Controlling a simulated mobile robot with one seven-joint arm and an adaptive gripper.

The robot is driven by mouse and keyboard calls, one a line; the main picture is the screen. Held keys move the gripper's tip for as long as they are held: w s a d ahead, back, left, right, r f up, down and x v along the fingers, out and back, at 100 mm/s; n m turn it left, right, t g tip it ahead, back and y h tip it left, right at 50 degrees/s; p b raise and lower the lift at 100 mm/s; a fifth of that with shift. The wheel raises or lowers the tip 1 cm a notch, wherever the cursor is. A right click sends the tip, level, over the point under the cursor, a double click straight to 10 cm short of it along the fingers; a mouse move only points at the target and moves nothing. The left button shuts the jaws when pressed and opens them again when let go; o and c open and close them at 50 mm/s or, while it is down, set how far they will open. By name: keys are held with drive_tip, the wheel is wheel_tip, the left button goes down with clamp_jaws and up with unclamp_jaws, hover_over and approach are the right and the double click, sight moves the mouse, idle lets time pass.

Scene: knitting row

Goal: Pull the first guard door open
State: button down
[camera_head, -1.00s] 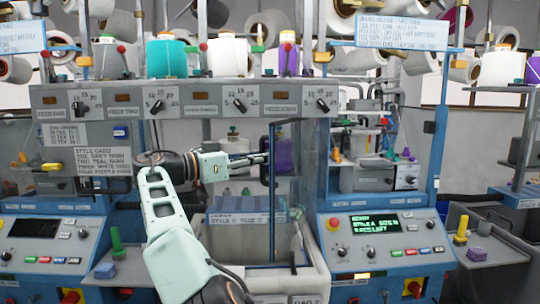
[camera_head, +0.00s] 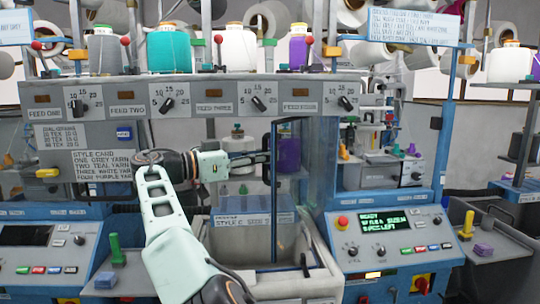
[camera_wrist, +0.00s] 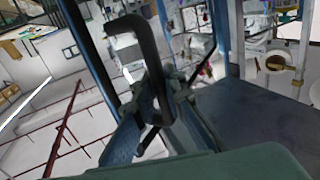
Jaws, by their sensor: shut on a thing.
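The guard door (camera_head: 276,215) is a clear panel in a dark blue frame, in the middle of the head view. It stands nearly edge-on, swung out from the blue post at its right, so the bay behind it shows. Its black bar handle (camera_wrist: 135,32) is large in the wrist view. My gripper (camera_head: 266,158) comes from the left at the handle's height. In the wrist view my gripper's fingers (camera_wrist: 162,106) are closed around the handle's lower part. The exact contact is partly hidden by the handle.
A grey bin (camera_head: 240,236) labelled style C stands in the bay behind the door. A control panel (camera_head: 388,236) with a lit screen is at the right. A second control panel (camera_head: 42,250) is at the left. Yarn cones (camera_head: 168,50) line the shelf above.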

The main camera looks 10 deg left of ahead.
drive_tip(key=shift+a+f, duration=0.2)
drive_tip(key=shift+a, duration=0.1)
drive_tip(key=c, duration=2)
unclamp_jaws()
drive_tip(key=shift+s+a+r, duration=0.1)
drive_tip(key=shift+s+a, duration=0.05)
drive_tip(key=shift+s, duration=0.1)
drive_tip(key=shift+c, duration=0.2)
drive_tip(key=shift+o, duration=0.3)
drive_tip(key=shift+w+r, duration=0.1)
drive_tip(key=shift+d, duration=0.3)
